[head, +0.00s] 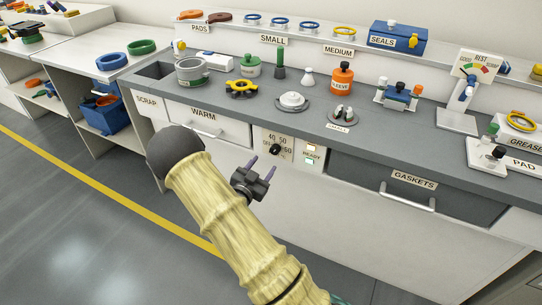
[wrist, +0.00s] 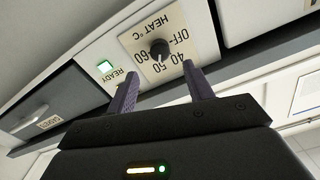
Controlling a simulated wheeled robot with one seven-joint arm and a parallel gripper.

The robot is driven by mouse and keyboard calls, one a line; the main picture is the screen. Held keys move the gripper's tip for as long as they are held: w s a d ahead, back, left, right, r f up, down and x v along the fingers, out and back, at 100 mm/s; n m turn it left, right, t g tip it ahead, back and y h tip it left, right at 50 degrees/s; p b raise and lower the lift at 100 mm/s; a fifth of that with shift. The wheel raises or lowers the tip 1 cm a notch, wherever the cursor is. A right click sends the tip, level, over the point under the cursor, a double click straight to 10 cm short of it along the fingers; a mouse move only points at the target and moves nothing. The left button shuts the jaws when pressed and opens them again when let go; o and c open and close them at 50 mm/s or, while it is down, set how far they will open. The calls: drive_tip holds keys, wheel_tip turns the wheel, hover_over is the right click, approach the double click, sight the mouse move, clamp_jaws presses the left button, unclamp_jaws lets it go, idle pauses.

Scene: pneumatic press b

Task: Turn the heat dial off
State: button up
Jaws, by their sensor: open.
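The heat dial is a small round black knob (wrist: 159,50) on a cream panel (wrist: 148,37) marked OFF, 40, 50 and 60. The panel appears turned over in the wrist view. In the head view the dial (head: 275,150) is on the front of the counter. Which mark it points to is too small to tell surely. My gripper (wrist: 160,74) is open and empty, its two purple-grey fingers apart, short of the knob. The knob shows between and beyond the fingertips. In the head view my gripper (head: 263,163) is just in front of and below the panel.
A READY panel (wrist: 122,83) with a lit green light adjoins the dial panel. The GASKETS drawer (head: 375,180) and the WARM drawer (head: 190,118) flank the panels, both with protruding handles. Several parts, including a white round fixture (head: 292,101), stand on the counter above.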

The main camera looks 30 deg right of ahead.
sight(273, 152)
drive_tip(key=x, duration=0.6)
drive_tip(key=shift+w+d, duration=0.2)
drive_tip(key=shift+d, duration=0.1)
drive_tip(key=shift+c, duration=0.2)
drive_tip(key=c, duration=0.9)
